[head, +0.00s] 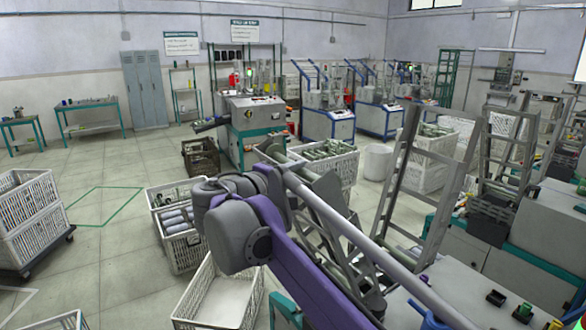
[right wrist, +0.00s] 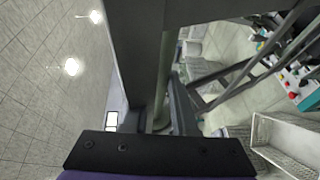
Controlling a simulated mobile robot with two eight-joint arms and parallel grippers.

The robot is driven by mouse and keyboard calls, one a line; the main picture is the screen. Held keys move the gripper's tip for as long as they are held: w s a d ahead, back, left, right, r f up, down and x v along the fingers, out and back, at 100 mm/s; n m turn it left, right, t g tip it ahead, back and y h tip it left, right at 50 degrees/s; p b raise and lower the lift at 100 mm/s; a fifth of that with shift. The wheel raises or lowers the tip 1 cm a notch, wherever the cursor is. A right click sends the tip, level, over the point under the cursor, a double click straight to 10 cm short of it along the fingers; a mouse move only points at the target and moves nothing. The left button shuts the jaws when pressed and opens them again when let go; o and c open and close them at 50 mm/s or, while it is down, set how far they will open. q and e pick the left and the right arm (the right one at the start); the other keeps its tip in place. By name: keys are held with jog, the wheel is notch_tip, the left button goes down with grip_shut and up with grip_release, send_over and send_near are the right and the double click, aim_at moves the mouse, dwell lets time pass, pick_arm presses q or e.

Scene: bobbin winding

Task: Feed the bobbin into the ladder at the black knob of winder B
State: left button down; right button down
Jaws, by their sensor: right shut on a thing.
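My right gripper (head: 279,158) is past the purple arm's elbow in the head view, partly hidden by my own wrist. In the right wrist view its dark jaws are shut on the bobbin (right wrist: 164,80), a long pale grey-green tube. In the head view the held bobbin is hard to make out. A grey ladder frame (head: 410,180) stands tilted to the right of my arm; a second ladder (head: 506,150) stands further right. A black knob (head: 495,297) is on the near machine top at lower right. I cannot tell which machine is winder B. My left gripper is not in view.
A white crate of green tubes (head: 345,172) stands behind my arm. Another crate (head: 187,252) and an empty one (head: 202,311) are to its left. A green and black knob (head: 523,311) is near the black one. Open floor lies at left.

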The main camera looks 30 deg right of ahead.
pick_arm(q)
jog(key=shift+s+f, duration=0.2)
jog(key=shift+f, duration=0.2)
pick_arm(e)
jog(key=shift+d+f, duration=0.2)
jog(key=shift+f, duration=0.25)
jog(key=shift+d+f, duration=0.2)
jog(key=shift+f, duration=0.25)
jog(key=shift+f, duration=0.1)
